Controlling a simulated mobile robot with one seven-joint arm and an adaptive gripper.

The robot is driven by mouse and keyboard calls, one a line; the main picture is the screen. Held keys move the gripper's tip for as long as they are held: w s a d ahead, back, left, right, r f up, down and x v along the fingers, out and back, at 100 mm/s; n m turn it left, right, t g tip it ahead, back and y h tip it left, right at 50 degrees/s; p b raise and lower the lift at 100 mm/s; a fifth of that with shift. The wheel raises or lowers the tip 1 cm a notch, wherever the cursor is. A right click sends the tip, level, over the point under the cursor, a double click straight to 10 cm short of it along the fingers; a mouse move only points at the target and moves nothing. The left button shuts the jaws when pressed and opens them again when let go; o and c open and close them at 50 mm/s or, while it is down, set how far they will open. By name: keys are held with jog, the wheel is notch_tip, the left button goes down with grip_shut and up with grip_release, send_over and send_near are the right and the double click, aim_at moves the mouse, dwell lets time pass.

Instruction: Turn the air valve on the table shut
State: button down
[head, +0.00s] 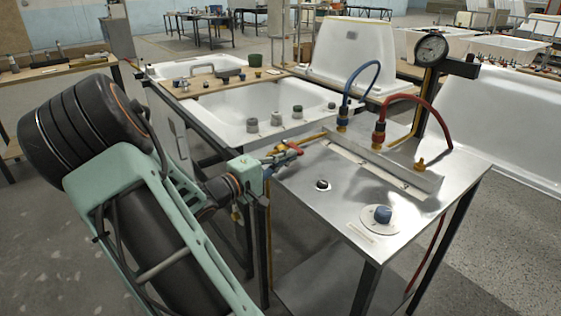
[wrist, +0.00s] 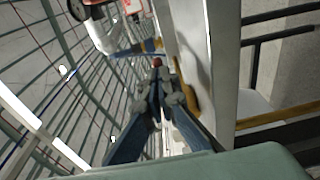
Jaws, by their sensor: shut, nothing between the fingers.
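The metal table (head: 345,235) stands right of my arm. At its left edge a red-handled valve (head: 294,148) sits on a yellow pipe; I take it to be the air valve. My gripper (head: 272,164) is at that edge, close beside the red handle. Its fingers are shut with nothing between them. In the wrist view the fingers (wrist: 168,90) converge, with a small red tip (wrist: 157,62) just beyond them. I cannot tell whether they touch the handle, and its exact angle is unclear.
A blue knob (head: 383,214) on a white disc and a black knob (head: 322,184) are on the tabletop. Blue (head: 362,80) and red (head: 425,100) hoses and a round gauge (head: 431,48) rise behind. White tub shells (head: 237,103) stand at the back and right.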

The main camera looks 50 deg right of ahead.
jog(key=shift+s+d+b, duration=0.3)
jog(key=shift+s+d, duration=0.05)
jog(key=shift+d, duration=0.15)
dwell(0.5)
